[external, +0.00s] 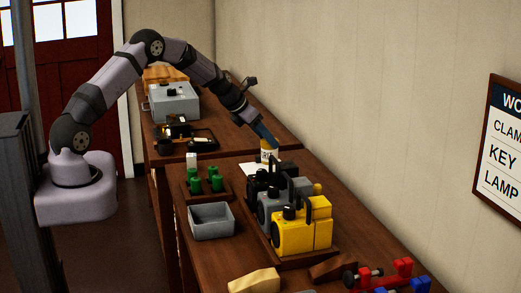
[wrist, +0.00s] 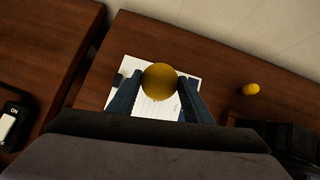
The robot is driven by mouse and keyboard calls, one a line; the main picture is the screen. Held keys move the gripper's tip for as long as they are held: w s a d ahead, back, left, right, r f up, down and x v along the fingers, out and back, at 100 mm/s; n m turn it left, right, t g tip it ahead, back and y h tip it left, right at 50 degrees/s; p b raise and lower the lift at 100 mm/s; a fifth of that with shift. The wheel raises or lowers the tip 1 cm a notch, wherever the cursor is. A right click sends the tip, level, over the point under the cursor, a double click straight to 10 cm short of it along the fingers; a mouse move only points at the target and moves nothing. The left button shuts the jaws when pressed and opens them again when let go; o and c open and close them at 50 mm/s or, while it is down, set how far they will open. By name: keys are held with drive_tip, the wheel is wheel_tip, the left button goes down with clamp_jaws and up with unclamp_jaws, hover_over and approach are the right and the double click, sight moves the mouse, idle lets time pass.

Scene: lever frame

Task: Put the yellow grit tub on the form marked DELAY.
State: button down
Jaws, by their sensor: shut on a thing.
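The yellow grit tub (wrist: 160,82) is between the two blue fingers of my gripper (wrist: 158,98), which is shut on it. In the external view the tub (external: 269,153) shows a pale label and is upright under my gripper (external: 266,141). A white form (wrist: 125,77) lies on the bench below the tub in the wrist view, partly covered by the tub and fingers. Its edge also shows in the external view (external: 249,168). I cannot read its mark, nor tell whether the tub touches it.
Black, grey and yellow machines (external: 292,235) stand in a row just in front of the tub. A grey bin (external: 211,221) and several green pieces (external: 205,182) are to the left. A small yellow object (wrist: 250,89) lies right of the form. The wall is close behind.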

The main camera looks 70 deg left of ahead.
sight(266, 149)
drive_tip(key=shift+f, duration=1.8)
drive_tip(key=shift+f, duration=0.1)
drive_tip(key=shift+f, duration=0.1)
drive_tip(key=c, duration=0.9)
unclamp_jaws()
drive_tip(key=shift+r, duration=0.25)
drive_tip(key=b+v, duration=0.1)
drive_tip(key=v, duration=1.1)
drive_tip(key=shift+s+f+b, duration=0.1)
drive_tip(key=shift+f+b, duration=0.05)
drive_tip(key=shift+b, duration=0.2)
drive_tip(key=shift+d, duration=0.1)
